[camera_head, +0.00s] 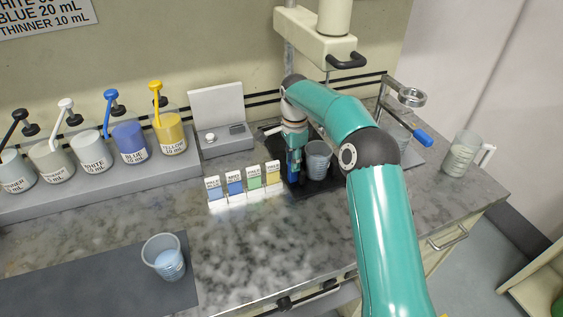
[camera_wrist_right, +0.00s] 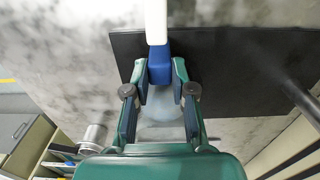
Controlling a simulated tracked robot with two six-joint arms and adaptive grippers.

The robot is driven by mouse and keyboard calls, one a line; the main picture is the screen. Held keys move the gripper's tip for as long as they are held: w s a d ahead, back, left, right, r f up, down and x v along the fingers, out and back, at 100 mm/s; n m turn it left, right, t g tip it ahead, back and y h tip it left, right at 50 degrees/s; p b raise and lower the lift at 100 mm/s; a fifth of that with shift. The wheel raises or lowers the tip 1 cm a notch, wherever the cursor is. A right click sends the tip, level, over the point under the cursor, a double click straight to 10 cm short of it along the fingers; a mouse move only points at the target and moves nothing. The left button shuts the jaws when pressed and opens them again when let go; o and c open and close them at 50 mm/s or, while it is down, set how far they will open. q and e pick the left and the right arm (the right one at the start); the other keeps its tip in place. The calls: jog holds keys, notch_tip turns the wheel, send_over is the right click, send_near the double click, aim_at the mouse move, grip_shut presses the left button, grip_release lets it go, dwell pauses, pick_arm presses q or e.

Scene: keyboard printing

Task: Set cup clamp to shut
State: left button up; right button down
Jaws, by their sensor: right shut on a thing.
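My right gripper (camera_head: 293,160) reaches down beside a clear cup (camera_head: 318,161) on a black base plate (camera_head: 318,188) under the mixer head. In the right wrist view, the fingers of my right gripper (camera_wrist_right: 159,78) are shut on a blue grip (camera_wrist_right: 158,63) at the end of a white bar (camera_wrist_right: 155,20), seemingly the cup clamp's lever. A pale rounded shape (camera_wrist_right: 160,107), perhaps the cup, shows between the fingers. The rest of the clamp is hidden by my arm and gripper. My left gripper is not in view.
The mixer head (camera_head: 316,47) with a black handle hangs above. Small colour cards (camera_head: 245,187) stand left of the plate, pump bottles (camera_head: 130,142) further left. A beaker (camera_head: 164,257) stands front left, a jug (camera_head: 462,154) right, near a blue-handled stand (camera_head: 423,138).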

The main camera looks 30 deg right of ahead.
jog(key=shift+d+r, duration=0.2)
jog(key=shift+d, duration=0.9)
jog(key=shift+a, duration=0.1)
jog(key=c, duration=1)
grip_release()
jog(key=shift+w+f, duration=0.1)
jog(key=shift+o, duration=0.2)
